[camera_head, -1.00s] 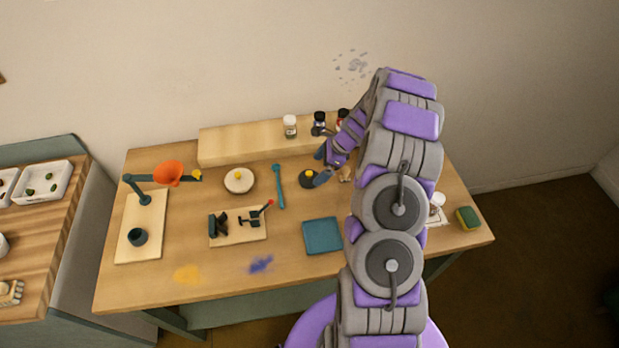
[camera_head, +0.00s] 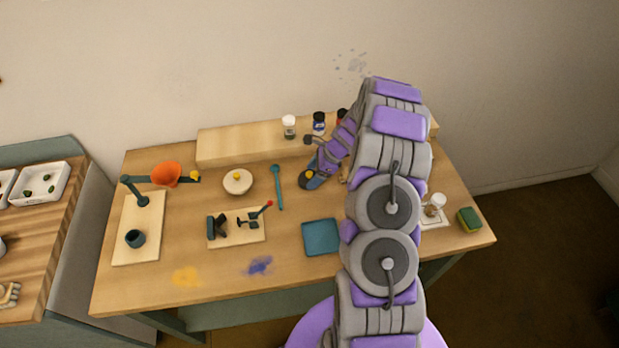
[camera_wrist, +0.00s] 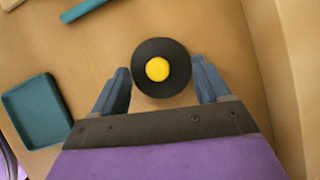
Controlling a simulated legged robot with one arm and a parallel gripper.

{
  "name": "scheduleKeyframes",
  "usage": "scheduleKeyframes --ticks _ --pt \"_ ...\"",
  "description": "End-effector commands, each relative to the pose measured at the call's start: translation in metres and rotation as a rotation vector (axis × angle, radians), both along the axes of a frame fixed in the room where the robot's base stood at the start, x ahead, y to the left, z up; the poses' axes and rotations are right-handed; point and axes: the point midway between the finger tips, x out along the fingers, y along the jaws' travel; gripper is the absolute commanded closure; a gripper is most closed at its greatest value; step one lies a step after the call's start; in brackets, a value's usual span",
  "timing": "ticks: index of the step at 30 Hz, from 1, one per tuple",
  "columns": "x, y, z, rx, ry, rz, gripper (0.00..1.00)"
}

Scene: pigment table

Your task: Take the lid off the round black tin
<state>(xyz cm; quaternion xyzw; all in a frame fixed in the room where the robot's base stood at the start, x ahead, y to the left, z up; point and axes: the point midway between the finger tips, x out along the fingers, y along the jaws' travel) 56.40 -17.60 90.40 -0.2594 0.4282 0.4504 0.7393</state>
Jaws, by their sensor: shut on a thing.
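The round black tin's lid (camera_wrist: 145,83) is a dark disc with a yellow knob; it fills the middle of the wrist view. In the head view the round black tin (camera_head: 305,180) stands at the back middle of the table, partly hidden by my gripper (camera_head: 313,177). In the wrist view my gripper (camera_wrist: 163,86) has one blue finger on each side of the dark disc, shut on it. The tin's body under the lid is hidden, so I cannot tell whether lid and tin are apart.
A teal spoon-like tool (camera_head: 278,186) lies just left of the tin. A teal square tray (camera_head: 321,237) is in front. A raised wooden shelf (camera_head: 240,143) with several jars runs behind. A white round pot (camera_head: 237,182) stands farther left.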

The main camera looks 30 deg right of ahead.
Motion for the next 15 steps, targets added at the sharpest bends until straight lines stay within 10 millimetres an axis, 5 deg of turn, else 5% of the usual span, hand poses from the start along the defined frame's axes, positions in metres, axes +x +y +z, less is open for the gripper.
scheduleKeyframes --ticks 15 --pt "0.000 0.000 0.011 0.000 -0.002 0.000 0.54"
